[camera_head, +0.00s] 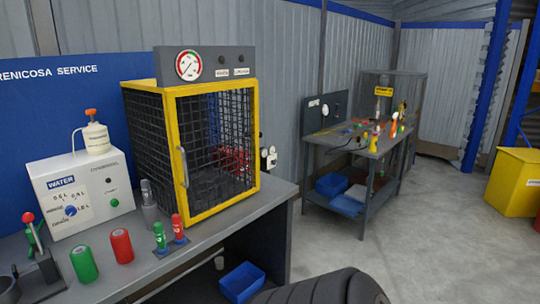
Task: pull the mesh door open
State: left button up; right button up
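The mesh door (217,143) is the front of a black wire-mesh cage on the left workbench. It has a yellow frame and appears shut against the cage. Its upright metal handle (182,167) is on the left side of the frame. Something red and dark shows behind the mesh, too unclear to tell. Neither of my grippers is in view, and nothing touches the door or handle.
On the bench (200,236) before the cage stand red and green cylinders (121,245) and a small two-bottle stand (171,238). A white WATER box (80,195) is to the left. A second bench (358,160) is farther right. Grey floor between is clear.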

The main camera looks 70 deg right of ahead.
aim_at(180, 154)
jog(key=z, duration=1.9)
